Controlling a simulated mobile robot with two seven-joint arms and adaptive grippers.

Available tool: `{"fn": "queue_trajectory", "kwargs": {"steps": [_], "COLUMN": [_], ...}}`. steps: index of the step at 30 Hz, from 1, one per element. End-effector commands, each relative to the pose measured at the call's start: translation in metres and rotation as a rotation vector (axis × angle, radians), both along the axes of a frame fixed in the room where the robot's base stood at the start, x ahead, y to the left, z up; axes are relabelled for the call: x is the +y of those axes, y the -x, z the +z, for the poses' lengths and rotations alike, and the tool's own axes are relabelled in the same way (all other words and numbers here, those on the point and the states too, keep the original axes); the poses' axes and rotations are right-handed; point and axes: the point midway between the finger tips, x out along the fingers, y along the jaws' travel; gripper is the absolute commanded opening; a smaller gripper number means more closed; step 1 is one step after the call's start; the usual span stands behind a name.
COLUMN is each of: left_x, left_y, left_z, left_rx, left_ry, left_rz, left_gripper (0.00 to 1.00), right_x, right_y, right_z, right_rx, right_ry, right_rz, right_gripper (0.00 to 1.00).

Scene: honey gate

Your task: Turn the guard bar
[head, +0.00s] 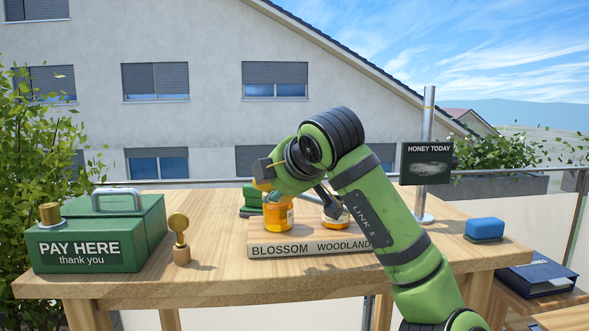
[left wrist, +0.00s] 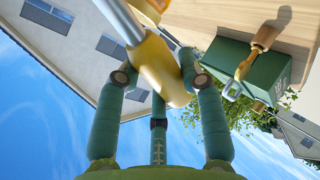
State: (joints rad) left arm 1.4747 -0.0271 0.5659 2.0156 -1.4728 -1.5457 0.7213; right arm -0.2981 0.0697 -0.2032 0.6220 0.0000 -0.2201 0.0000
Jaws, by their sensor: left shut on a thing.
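The guard bar shows in the left wrist view as a pale metal bar (left wrist: 122,20) with a thick yellow grip (left wrist: 168,68). My left gripper (left wrist: 160,85) is shut around this yellow grip, with green fingers on both sides of it. In the head view the left gripper (head: 262,180) is at the left end of the jar stand, above the BLOSSOM jar (head: 278,214). A bit of yellow shows there beside the wrist. My wrist and forearm hide most of the bar in the head view. My right gripper is not in view.
The wooden jar stand (head: 300,249) holds BLOSSOM and WOODLAND jars (head: 334,212). A green PAY HERE box (head: 90,245) and a wooden stamp (head: 181,254) stand left. A HONEY TODAY sign (head: 427,163) on a post and a blue block (head: 484,228) are right.

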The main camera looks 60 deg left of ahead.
Motion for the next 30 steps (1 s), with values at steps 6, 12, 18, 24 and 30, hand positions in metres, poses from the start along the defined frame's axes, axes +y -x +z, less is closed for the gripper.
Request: {"fn": "queue_trajectory", "kwargs": {"steps": [6, 12, 18, 24, 30], "left_x": [0.005, 0.007, 0.007, 0.007, 0.006], "left_y": [0.012, 0.016, 0.016, 0.016, 0.016], "left_z": [-0.048, -0.075, -0.089, -0.094, -0.096], "left_rx": [-0.161, -0.262, -0.319, -0.340, -0.344], "left_ry": [0.066, 0.106, 0.130, 0.141, 0.149], "left_rz": [0.002, 0.001, -0.001, -0.001, 0.000], "left_gripper": [0.00, 0.00, 0.00, 0.00, 0.00], "right_x": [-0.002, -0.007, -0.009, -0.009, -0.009], "right_y": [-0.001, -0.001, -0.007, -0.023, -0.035], "right_z": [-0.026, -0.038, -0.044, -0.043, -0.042], "right_rx": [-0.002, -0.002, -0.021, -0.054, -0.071], "right_ry": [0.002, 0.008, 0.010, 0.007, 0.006], "right_rz": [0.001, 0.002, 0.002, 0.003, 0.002], "right_gripper": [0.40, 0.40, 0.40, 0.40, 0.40]}}
